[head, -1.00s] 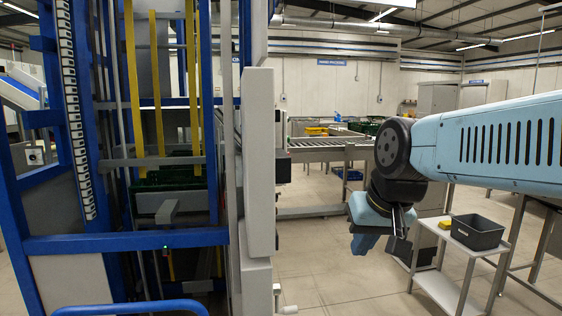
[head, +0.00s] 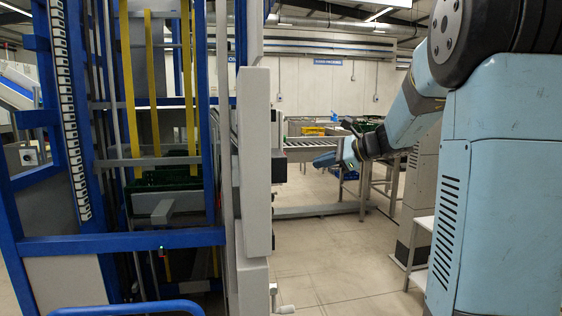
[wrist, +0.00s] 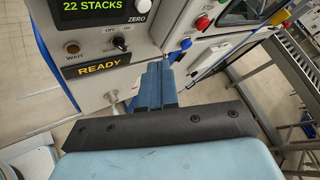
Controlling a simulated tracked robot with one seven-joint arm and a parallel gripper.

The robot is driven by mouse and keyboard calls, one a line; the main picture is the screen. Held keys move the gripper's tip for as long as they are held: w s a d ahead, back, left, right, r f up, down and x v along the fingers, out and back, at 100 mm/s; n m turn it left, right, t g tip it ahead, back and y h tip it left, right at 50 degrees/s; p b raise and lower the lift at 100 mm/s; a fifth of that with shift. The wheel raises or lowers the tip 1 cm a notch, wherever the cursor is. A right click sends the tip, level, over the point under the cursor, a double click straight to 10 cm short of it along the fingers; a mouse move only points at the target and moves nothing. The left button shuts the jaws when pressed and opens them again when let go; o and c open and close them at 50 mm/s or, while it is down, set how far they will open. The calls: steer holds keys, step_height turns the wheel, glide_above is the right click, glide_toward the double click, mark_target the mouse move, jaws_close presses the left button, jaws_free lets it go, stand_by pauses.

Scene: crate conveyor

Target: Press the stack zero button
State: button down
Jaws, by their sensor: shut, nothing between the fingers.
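The zero button (wrist: 143,6) is a white round button at the top edge of the wrist view, with the label ZERO under it. It sits right of a green-lit display (wrist: 93,6) reading 22 STACKS. My gripper (wrist: 155,66) is shut and empty, its blue fingers pointing at the panel, below and slightly right of the button. I cannot tell whether its tips touch the panel. In the head view my gripper (head: 318,162) is right of the grey cabinet (head: 256,165), whose button face is not visible there.
A READY sign (wrist: 97,65), a black switch (wrist: 120,43) and a WAIT lamp (wrist: 72,48) are on the panel. A roller conveyor (head: 325,155) stands behind.

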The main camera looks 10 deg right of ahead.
steer(key=w+d+m, duration=0.1)
steer(key=w+d+m+t, duration=0.1)
steer(key=w, duration=0.1)
steer(key=shift+d+r, duration=0.15)
steer(key=shift+d, duration=0.1)
steer(key=shift+a, duration=0.1)
steer(key=a, duration=0.8)
steer(key=shift+a, duration=0.35)
stand_by(1.9)
steer(key=shift+a, duration=0.4)
steer(key=shift+a+r, duration=0.1)
steer(key=shift+a, duration=0.35)
stand_by(0.8)
steer(key=shift+d, duration=0.9)
